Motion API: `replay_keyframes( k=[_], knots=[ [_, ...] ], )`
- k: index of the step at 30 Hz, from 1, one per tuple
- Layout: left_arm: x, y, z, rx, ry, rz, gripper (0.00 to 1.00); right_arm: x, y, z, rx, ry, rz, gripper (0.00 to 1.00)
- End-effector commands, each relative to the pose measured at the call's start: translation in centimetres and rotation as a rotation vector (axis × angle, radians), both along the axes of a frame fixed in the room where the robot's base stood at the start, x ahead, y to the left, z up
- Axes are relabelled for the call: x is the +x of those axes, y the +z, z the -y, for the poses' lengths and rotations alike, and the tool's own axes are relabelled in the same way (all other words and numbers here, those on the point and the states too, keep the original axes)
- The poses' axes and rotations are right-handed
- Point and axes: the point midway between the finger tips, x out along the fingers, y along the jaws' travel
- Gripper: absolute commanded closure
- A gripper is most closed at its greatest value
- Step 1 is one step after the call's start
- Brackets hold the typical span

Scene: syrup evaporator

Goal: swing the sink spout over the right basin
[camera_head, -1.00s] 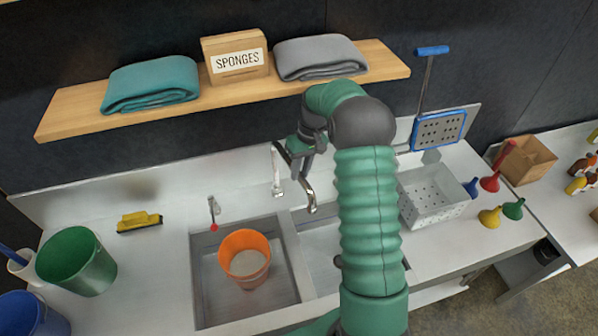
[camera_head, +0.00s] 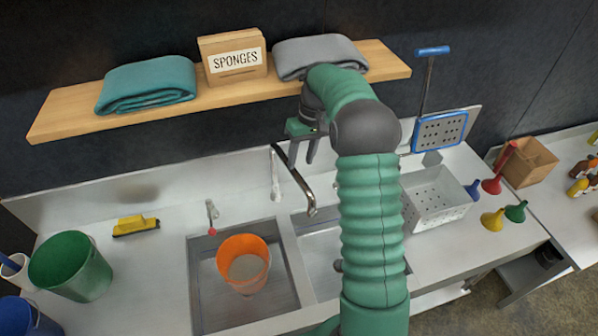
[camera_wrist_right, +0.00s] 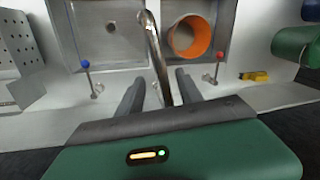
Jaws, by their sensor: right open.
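The metal sink spout (camera_head: 294,181) rises behind the sink and bends forward, its tip by the divider, at the inner edge of the right basin (camera_head: 318,254). In the right wrist view, seen from behind, the spout (camera_wrist_right: 155,50) runs along the divider, with the right basin (camera_wrist_right: 100,40) on the left. My right gripper (camera_head: 303,146) is open, above and behind the spout. In the right wrist view its fingers (camera_wrist_right: 158,77) lie on either side of the spout's lower part, with gaps. My arm hides part of the right basin. My left gripper is out of view.
An orange bucket (camera_head: 243,262) stands in the left basin (camera_head: 207,297). Small levers with a red knob (camera_wrist_right: 219,55) and a blue knob (camera_wrist_right: 86,64) flank the spout. A wooden shelf (camera_head: 230,92) is above. A perforated white bin (camera_head: 437,203) stands right of my arm.

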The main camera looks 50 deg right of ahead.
Motion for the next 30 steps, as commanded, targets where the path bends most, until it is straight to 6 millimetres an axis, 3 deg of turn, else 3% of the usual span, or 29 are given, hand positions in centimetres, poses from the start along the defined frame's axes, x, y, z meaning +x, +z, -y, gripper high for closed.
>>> replay_keyframes(
  k=[4,11,14,17,21,25,27,30],
  knots=[
    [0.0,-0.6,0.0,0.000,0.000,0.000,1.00,0.1,1.5,0.5,0.000,-0.001,0.000,0.57],
    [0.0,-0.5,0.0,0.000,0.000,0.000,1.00,0.0,1.9,0.6,0.002,-0.002,-0.002,0.57],
    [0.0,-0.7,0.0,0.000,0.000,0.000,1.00,0.1,1.8,0.2,-0.006,0.030,-0.002,0.69],
    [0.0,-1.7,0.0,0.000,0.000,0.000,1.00,0.8,1.5,-1.5,-0.054,0.228,-0.008,0.82],
    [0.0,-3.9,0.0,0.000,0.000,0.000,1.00,2.4,1.6,-5.7,-0.182,0.795,-0.044,1.00],
    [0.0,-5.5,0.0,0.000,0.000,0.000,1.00,3.6,2.6,-9.3,-0.285,1.331,-0.113,1.00],
    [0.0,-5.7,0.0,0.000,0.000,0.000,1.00,4.0,3.2,-10.3,-0.312,1.501,-0.144,1.00],
    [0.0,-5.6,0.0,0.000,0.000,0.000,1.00,4.0,3.4,-10.4,-0.321,1.591,-0.163,1.00]
  ],
)
